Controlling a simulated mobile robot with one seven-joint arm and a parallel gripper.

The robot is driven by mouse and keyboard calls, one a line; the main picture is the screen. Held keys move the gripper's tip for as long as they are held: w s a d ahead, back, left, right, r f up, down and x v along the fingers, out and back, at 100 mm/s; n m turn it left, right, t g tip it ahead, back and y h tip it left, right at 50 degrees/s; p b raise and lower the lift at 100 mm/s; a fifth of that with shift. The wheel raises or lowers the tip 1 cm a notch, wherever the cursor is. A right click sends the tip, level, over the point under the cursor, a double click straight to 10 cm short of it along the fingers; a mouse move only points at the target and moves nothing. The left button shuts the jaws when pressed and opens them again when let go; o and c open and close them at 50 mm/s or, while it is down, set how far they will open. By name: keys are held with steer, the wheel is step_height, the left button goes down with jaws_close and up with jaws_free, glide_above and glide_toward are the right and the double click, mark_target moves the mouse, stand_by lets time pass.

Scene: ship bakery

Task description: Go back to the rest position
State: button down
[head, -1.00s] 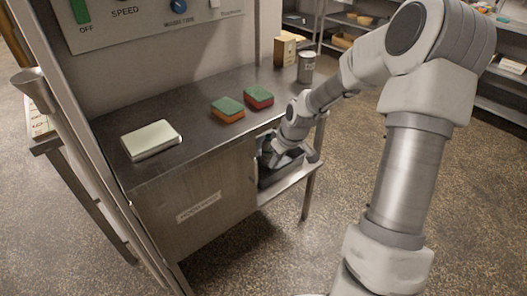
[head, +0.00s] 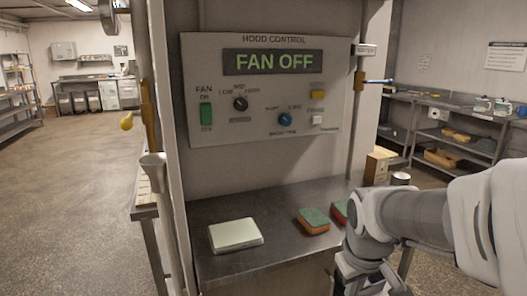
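My arm comes in from the right edge, bent, with its wrist over the front right part of the steel table (head: 225,268). My gripper (head: 362,284) is at the bottom edge of the picture, pointing down and partly cut off. Its fingertips do not show clearly, so I cannot tell if it is open or shut, or whether it holds anything. An orange sponge with a green top (head: 313,221) lies on the table just left of my wrist. A red sponge with a green top (head: 340,211) is partly hidden behind the wrist.
A pale flat block (head: 235,235) lies on the table's left. Behind stands a hood control panel (head: 265,90) reading FAN OFF. A wooden box (head: 377,168) and a metal can (head: 400,178) stand at the back right. Shelves (head: 450,140) line the right wall. Floor at left is open.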

steer(key=s+a+r+m+t+y+b, duration=0.1)
steer(key=s+a+r+m, duration=0.15)
steer(key=s, duration=0.25)
steer(key=s+a+r+m+t, duration=0.1)
steer(key=s+r+t, duration=0.15)
steer(key=s, duration=0.35)
step_height(320, 180, up, 14)
steer(key=g+p, duration=0.1)
steer(key=p, duration=1.2)
steer(key=shift+w+d+f, duration=0.15)
steer(key=shift+d+f, duration=0.1)
